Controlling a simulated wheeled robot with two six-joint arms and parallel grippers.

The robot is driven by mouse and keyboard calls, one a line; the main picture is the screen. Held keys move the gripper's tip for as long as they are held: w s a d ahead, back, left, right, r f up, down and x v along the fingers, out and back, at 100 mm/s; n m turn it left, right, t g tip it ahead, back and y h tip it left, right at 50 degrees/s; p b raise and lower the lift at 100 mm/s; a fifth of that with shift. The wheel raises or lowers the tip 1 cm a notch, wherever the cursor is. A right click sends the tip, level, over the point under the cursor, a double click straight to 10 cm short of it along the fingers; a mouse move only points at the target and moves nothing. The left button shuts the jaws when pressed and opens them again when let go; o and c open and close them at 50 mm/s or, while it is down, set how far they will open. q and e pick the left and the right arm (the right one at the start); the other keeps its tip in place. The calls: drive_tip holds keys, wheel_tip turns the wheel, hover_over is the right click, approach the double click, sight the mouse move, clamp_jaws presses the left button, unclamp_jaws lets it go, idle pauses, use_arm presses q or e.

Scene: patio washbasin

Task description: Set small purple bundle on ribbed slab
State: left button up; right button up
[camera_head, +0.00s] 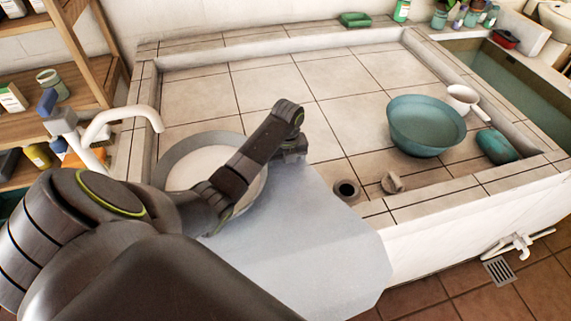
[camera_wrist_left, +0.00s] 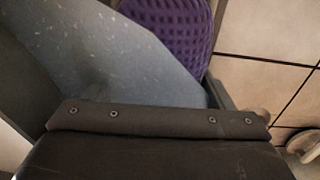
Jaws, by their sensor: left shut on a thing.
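A purple bundle (camera_wrist_left: 170,30) with a knobbly, woven-looking surface shows at the top of the left wrist view, cut off by the frame edge. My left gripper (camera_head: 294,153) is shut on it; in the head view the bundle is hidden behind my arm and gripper. A pale grey-blue slab (camera_head: 310,240) lies across the front edge of the tiled basin, just below the gripper. It shows speckled in the left wrist view (camera_wrist_left: 110,55), and I cannot make out ribs on it. My right gripper is not in view.
A white round basin (camera_head: 176,160) sits partly behind my arm. A teal bowl (camera_head: 426,125), a white ladle (camera_head: 463,95) and a teal lump (camera_head: 496,146) are to the right. A drain hole (camera_head: 346,190) and a small beige object (camera_head: 392,183) lie beside the slab. The middle tiles are clear.

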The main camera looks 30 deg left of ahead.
use_arm(q)
drive_tip(key=o, duration=0.8)
wheel_tip(320, 180, up, 7)
drive_tip(key=shift+w+f, duration=0.1)
wheel_tip(320, 180, up, 4)
drive_tip(key=p, duration=0.3)
drive_tip(key=shift+d, duration=0.15)
drive_tip(key=shift+r+p, duration=0.65)
drive_tip(key=shift+p, duration=0.05)
